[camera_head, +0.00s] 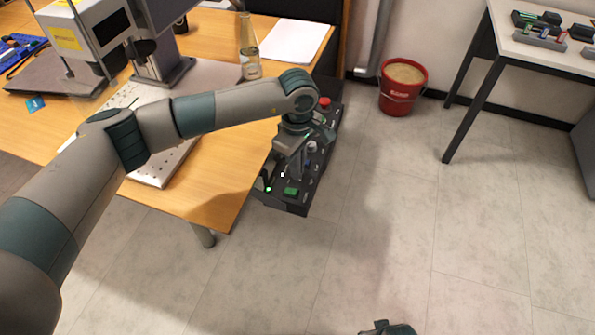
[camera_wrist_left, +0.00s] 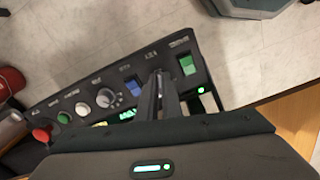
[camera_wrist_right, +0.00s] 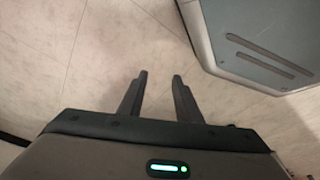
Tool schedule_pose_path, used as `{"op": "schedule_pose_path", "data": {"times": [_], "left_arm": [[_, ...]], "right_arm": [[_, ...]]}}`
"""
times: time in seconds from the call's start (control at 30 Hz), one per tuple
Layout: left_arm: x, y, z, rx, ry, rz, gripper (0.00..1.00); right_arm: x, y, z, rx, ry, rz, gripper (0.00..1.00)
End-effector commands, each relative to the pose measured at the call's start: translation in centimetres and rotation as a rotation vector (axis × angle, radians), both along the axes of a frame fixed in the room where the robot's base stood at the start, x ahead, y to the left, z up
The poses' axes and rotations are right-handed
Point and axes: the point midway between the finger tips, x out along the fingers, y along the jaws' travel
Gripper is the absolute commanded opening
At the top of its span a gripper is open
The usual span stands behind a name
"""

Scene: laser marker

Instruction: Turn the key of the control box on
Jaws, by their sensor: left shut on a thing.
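The dark control box (camera_head: 290,208) is beside the right edge of the wooden table in the head view. Its panel (camera_wrist_left: 150,52) runs diagonally across the left wrist view, with a green switch (camera_wrist_left: 187,65), a blue knob (camera_wrist_left: 132,87), a white knob (camera_wrist_left: 106,97) and a red button (camera_wrist_left: 40,134). My left gripper (camera_wrist_left: 161,80) is over the panel between the green switch and the blue knob, its fingers nearly together. The key is hidden by the fingers, which are shut on it. My right gripper (camera_wrist_right: 161,76) is open and empty above the floor, away from the box.
The wooden table (camera_head: 215,205) holds a machine (camera_head: 155,30), a bottle (camera_head: 249,50) and white paper (camera_head: 270,40). A red bucket (camera_head: 402,92) stands on the floor by the wall. Another table (camera_head: 540,50) is at the upper right. The middle floor is clear.

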Motion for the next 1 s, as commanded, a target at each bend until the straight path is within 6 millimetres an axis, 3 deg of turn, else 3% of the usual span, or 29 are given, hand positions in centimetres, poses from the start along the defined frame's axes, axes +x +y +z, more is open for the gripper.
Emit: {"op": "schedule_pose_path", "data": {"times": [0.23,0.67,1.0], "left_arm": [[0.1,0.0,-0.3,0.0,-0.001,-0.105,0.0],[0.0,0.0,-0.2,-0.001,-0.001,-0.257,0.0],[0.0,0.0,-0.3,-0.001,-0.001,-0.369,0.0]], "right_arm": [[0.7,0.3,5.1,-0.001,-0.014,0.0,0.31],[-0.7,0.2,13.4,-0.004,-0.023,-0.005,0.31],[1.2,2.7,12.9,0.067,-0.149,0.021,0.31]]}}
